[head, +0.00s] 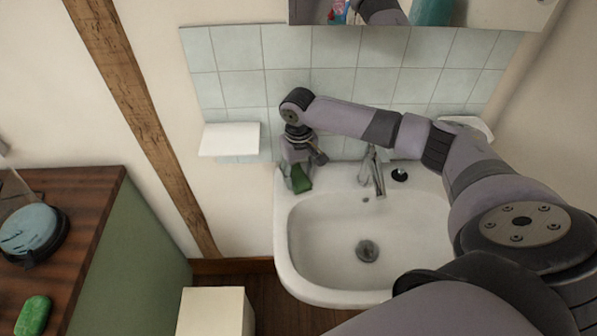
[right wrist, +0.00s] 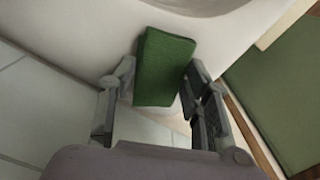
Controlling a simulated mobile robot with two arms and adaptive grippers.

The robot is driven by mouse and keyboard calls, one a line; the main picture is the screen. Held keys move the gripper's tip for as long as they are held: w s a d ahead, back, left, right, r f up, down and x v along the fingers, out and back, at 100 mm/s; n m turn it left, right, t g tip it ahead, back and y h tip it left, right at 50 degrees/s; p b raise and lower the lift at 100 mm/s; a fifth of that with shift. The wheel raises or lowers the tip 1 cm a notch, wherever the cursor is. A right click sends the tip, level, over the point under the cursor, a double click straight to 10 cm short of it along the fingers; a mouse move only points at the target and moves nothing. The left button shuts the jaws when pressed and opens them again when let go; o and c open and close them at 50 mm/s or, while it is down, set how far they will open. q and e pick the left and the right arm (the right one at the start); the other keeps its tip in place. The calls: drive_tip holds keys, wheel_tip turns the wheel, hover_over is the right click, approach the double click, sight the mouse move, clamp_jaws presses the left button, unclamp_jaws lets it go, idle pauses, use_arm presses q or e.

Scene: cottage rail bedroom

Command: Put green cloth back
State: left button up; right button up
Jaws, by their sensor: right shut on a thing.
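The green cloth (head: 301,182) is a small folded block at the back left corner of the white sink (head: 283,246). My right gripper (head: 298,176) is shut on it, pointing down from above. In the right wrist view the cloth (right wrist: 166,66) stands up between the two fingers of the right gripper (right wrist: 158,84), next to the white sink edge. I cannot tell whether the cloth touches the sink rim. My left gripper is not in view.
A faucet (head: 374,172) and a dark round item (head: 399,175) are right of the gripper. A white shelf (head: 230,139) is on the wall at left. A wooden-topped cabinet (head: 85,200) holds a green bar (head: 33,315) and a round blue-topped item (head: 30,230). The basin is empty.

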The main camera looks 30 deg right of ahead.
sight(298, 175)
drive_tip(key=shift+f, duration=0.1)
drive_tip(key=o, duration=0.7)
drive_tip(key=shift+c, duration=0.2)
drive_tip(key=o, duration=0.4)
drive_tip(key=shift+c, duration=0.2)
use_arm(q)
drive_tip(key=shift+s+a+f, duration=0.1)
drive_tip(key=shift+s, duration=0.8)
use_arm(e)
drive_tip(key=shift+r, duration=0.55)
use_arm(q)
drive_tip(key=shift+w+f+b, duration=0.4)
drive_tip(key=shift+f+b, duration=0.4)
use_arm(e)
wheel_tip(298, 175, up, 11)
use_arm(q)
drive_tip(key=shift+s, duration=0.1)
